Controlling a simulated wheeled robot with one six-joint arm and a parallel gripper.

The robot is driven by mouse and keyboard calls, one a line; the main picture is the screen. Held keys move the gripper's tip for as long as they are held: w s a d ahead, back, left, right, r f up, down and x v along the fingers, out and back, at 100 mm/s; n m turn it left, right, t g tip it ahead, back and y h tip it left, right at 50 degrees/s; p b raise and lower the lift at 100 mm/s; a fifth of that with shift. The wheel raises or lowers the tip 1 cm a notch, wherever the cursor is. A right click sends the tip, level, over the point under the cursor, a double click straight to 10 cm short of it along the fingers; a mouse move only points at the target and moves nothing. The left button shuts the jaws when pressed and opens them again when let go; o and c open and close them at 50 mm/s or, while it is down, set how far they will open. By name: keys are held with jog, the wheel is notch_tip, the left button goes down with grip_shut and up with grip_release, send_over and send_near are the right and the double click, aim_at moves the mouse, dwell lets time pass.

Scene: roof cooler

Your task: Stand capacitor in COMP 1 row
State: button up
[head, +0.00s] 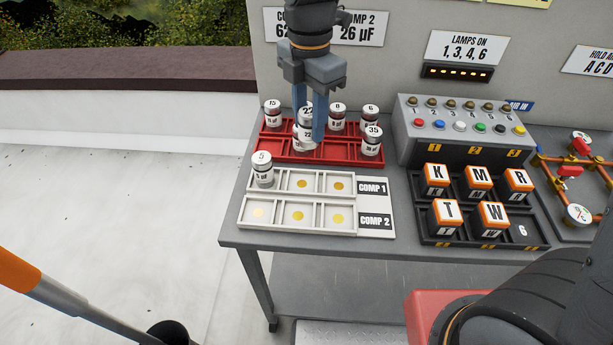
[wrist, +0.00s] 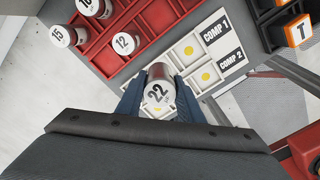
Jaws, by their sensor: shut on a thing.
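My gripper (head: 309,136) is shut on a white and silver capacitor marked 22 (head: 307,112), over the red tray in the head view. The 22 capacitor (wrist: 160,90) also shows between the fingers in the wrist view. The white tray (head: 251,213) has a COMP 1 row (head: 320,184) at the back and a COMP 2 row (head: 318,217) in front. A capacitor marked 5 (head: 263,170) stands in the left cell of COMP 1.
The red tray (head: 340,153) holds several capacitors, including 15 (head: 272,115), 35 (head: 372,142) and 12 (wrist: 125,43). A wall sign (head: 362,27) is partly hidden by my arm. A button box (head: 465,125) and lettered blocks (head: 436,180) stand to the right.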

jog(key=s+a+n, duration=0.1)
jog(key=s, duration=0.1)
send_near(302, 184)
jog(key=shift+f+p, duration=0.75)
jog(key=shift+f, duration=1.2)
jog(key=shift+f, duration=0.15)
jog(key=o, duration=1.1)
notch_tip(302, 184, up, 12)
jog(key=b, duration=0.2)
